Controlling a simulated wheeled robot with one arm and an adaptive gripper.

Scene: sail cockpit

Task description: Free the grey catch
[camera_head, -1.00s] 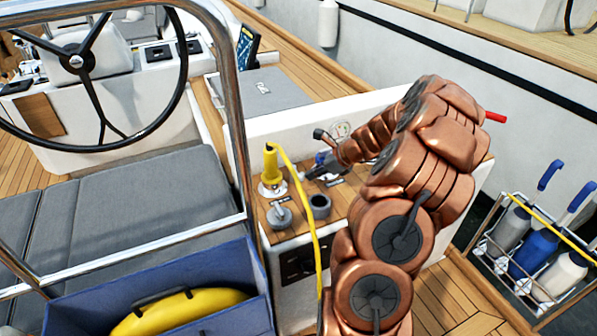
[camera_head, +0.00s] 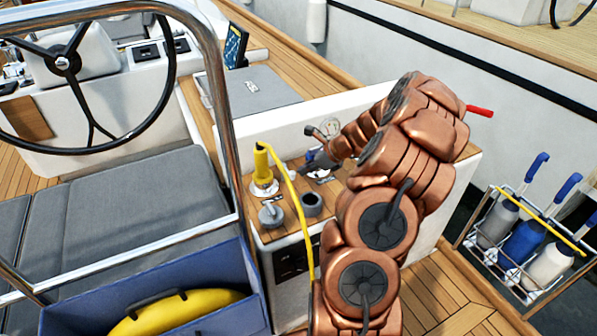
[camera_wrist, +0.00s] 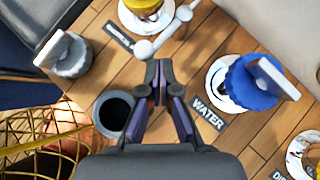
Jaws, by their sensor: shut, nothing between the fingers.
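A pale grey lever with rounded ends (camera_wrist: 161,32) lies beside the yellow fitting (camera_wrist: 143,8) in the wrist view; I take it to be the grey catch. My gripper (camera_wrist: 158,78) is shut and empty, its tips just below the lever in the picture; I cannot tell whether they touch. In the head view my gripper (camera_head: 309,170) is low over the wooden console top, right of the upright yellow handle (camera_head: 262,165). My arm and gripper hide part of the console there.
A grey knob (camera_wrist: 66,54), an open dark grey cup (camera_wrist: 113,111) and a blue cap (camera_wrist: 252,84) by a WATER label surround my gripper. A yellow hose (camera_head: 301,205) hangs over the console front. A steel rail (camera_head: 222,100) stands left.

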